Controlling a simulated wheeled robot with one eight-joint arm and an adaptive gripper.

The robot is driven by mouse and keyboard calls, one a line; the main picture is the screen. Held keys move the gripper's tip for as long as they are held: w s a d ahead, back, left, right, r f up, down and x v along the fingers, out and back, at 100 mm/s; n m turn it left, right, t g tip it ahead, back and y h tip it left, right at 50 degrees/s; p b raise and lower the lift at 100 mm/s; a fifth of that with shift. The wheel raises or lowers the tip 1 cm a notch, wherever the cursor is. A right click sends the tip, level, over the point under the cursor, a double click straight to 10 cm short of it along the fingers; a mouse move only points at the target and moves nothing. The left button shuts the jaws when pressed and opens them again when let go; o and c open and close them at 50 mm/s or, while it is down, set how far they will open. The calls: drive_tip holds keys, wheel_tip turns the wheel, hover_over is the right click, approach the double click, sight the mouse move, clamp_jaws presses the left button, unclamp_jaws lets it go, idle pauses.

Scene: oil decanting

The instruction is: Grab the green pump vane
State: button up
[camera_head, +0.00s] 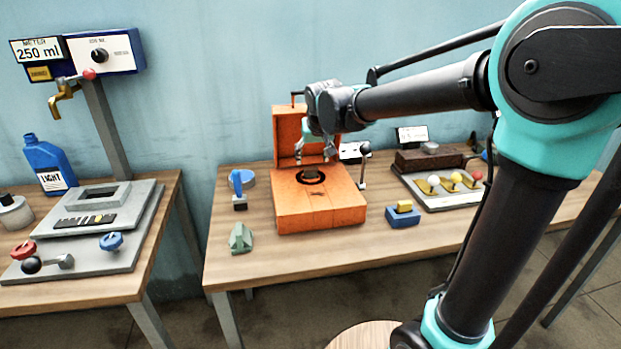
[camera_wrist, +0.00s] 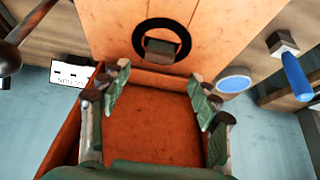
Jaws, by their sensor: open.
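The green pump vane (camera_head: 240,238) is a small pale green piece standing on the wooden table, left of the orange box and near the table's front left corner. It does not show in the wrist view. My gripper (camera_head: 313,158) hangs over the orange box (camera_head: 320,210), to the right of the vane and farther back. In the wrist view my gripper (camera_wrist: 160,84) has its two green-grey fingers spread apart, with nothing between them. Beyond the fingertips are a black ring (camera_wrist: 182,34) and a dark block (camera_wrist: 160,50) on the box's orange surface.
The box's orange lid (camera_head: 287,125) stands upright behind it. A blue-handled piece (camera_head: 237,184) and a blue disc (camera_head: 248,179) are behind the vane. A blue block with a yellow top (camera_head: 403,212) is right of the box. The table around the vane is clear.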

sight(311, 169)
drive_tip(key=shift+x, duration=3.4)
drive_tip(key=shift+s+d+f, duration=0.1)
drive_tip(key=shift+s, duration=0.05)
drive_tip(key=c, duration=1.3)
